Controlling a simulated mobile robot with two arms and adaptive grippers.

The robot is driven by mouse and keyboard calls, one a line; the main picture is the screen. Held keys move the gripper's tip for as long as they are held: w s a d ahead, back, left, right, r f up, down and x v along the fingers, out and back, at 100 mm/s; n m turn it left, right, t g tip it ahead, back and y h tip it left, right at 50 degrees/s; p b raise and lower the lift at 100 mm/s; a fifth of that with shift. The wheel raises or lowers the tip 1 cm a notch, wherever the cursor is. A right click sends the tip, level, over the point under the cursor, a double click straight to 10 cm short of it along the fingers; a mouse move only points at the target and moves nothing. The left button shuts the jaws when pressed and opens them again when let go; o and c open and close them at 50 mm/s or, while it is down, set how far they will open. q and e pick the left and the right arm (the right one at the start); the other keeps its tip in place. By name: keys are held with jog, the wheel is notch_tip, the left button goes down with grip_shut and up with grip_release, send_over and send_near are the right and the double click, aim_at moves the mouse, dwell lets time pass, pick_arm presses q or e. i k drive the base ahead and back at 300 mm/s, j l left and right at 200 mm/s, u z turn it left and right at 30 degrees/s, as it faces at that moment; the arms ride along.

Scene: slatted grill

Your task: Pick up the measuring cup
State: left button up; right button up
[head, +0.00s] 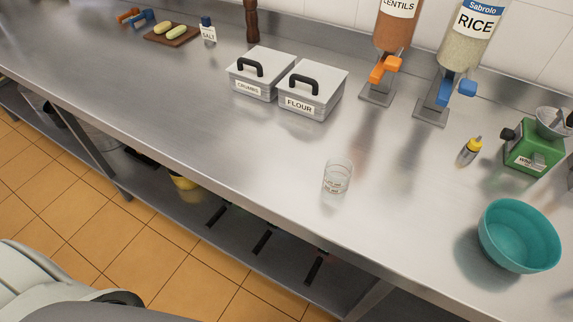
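The measuring cup (337,178) is clear, with dark printed markings low on its side. It stands upright on the steel counter, near the front edge and right of the middle in the head view. Nothing touches it. Neither of my grippers shows in the head view, so I cannot see where they are relative to the cup.
The steel counter (200,110) is clear around the cup. Behind it stand the crumbs box (262,74), the flour box (312,91), the lentils dispenser (393,40) and the rice dispenser (462,50).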

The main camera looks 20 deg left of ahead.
aim_at(338, 171)
jog(key=u, duration=0.15)
jog(key=k+l+u, duration=0.35)
jog(key=l, duration=0.25)
jog(key=k+l+u, duration=0.3)
jog(key=k+l, duration=0.2)
jog(key=k, duration=0.05)
